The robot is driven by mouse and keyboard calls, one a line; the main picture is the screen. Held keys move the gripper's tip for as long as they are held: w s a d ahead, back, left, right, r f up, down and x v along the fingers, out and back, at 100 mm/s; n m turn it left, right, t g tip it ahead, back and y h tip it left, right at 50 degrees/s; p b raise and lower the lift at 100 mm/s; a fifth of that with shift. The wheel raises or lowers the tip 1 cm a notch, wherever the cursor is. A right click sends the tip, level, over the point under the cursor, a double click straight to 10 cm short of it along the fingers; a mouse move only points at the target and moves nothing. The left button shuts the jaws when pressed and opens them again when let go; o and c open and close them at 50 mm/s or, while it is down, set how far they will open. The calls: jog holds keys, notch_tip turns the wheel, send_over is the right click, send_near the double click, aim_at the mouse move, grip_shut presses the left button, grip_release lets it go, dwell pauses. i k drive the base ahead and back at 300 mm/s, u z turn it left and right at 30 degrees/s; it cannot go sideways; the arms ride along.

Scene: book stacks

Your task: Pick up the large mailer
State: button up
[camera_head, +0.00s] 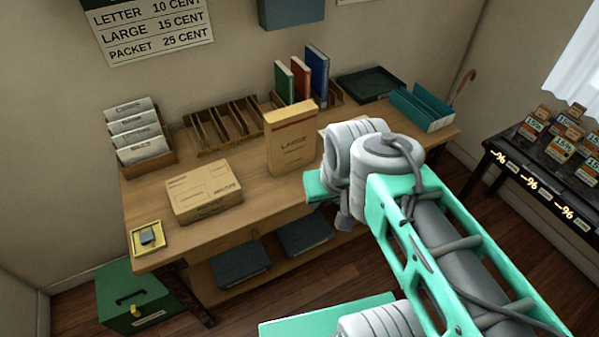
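The large mailer (292,142) is a tan upright packet marked "LARGE", with a dark reddish band near its top. It stands on the wooden table (265,215) near the middle. The end of my arm, with my gripper (319,188), is just right of the mailer in the picture. A teal part of it shows near the mailer's lower right side. My wrist hides the fingers, so I cannot tell whether they are open or touch anything.
A flat cardboard parcel (204,191) lies left of the mailer. Behind are a card rack (138,133), an empty wooden sorter (222,127) and upright books (317,74). A dark tray (370,84) and teal bin (422,109) stand right. A yellow tray (147,238) sits front left.

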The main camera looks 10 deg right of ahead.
aim_at(288, 149)
jog(key=z, duration=0.15)
jog(key=k, duration=0.35)
jog(key=u, duration=1.7)
jog(key=i, duration=1.1)
jog(key=u, duration=0.3)
